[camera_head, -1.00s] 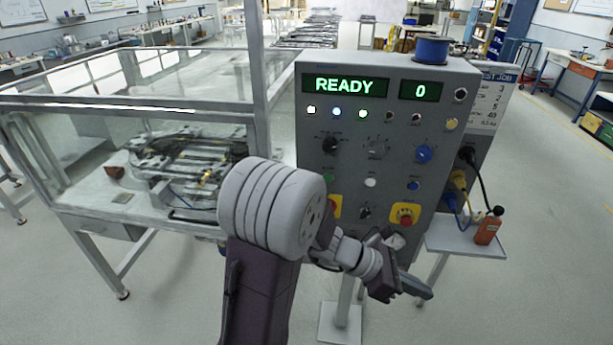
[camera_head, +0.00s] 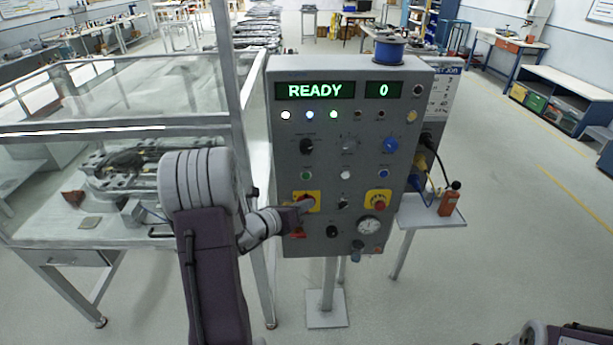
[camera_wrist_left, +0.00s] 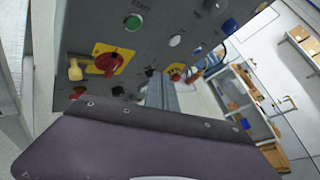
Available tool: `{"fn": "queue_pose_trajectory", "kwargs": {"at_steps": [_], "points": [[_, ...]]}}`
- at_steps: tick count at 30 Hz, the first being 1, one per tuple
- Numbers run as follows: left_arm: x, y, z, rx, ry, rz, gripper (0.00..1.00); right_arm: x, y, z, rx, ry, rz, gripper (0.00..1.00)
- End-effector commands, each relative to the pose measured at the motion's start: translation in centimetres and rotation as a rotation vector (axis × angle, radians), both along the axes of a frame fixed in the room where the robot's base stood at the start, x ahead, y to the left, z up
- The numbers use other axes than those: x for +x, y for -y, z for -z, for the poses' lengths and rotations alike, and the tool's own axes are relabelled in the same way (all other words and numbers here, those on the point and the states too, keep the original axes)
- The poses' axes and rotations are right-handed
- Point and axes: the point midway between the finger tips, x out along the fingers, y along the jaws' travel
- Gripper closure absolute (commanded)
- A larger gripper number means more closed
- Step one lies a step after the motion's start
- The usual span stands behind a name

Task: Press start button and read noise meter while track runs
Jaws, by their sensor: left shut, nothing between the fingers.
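The grey control panel (camera_head: 340,260) stands upright in front of me, with a display (camera_head: 315,91) reading READY and another (camera_head: 383,90) reading 0. A green button (camera_head: 306,175) is at its left; it also shows in the wrist view (camera_wrist_left: 133,22). My left gripper (camera_head: 299,208) is shut and empty, below that button, in front of a yellow plate (camera_head: 311,196) with a red switch. I cannot tell whether it touches the panel. An orange handheld device with a black top (camera_head: 448,204), possibly the noise meter, stands on the side shelf. My right gripper is out of view.
The track (camera_head: 125,165) lies inside a clear-walled enclosure at left, whose post (camera_head: 228,60) rises close to my left arm. A yellow plate with a red knob (camera_head: 378,201) and a gauge (camera_head: 369,225) are on the panel's lower right. Floor at right is clear.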

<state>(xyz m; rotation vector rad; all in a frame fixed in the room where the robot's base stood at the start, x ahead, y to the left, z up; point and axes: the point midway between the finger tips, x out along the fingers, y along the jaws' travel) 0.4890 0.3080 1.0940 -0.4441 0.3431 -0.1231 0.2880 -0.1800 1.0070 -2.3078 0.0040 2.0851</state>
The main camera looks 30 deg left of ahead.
Motion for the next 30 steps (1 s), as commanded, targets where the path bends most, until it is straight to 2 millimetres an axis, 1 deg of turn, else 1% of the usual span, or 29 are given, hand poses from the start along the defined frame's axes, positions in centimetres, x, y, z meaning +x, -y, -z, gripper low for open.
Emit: {"fn": "queue_pose_trajectory", "kwargs": {"at_steps": [5,8,11,18,21,24,30], "points": [[0.1,0.0,0.0,0.001,0.000,0.002,1.00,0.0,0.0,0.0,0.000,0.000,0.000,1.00],[0.6,-0.3,-0.1,0.002,0.000,0.002,1.00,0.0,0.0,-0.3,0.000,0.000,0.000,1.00],[1.6,-0.9,-0.2,0.002,0.000,0.003,1.00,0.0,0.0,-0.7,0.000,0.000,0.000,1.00],[4.7,-2.8,-0.2,0.002,0.001,0.003,1.00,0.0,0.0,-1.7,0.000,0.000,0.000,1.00],[5.8,-3.5,-0.1,0.002,0.000,0.002,1.00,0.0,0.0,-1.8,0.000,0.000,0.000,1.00],[6.7,-4.0,0.0,0.002,0.000,0.003,1.00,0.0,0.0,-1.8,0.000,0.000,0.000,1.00],[7.5,-4.5,0.0,0.001,0.000,0.002,1.00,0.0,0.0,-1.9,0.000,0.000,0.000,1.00]]}}
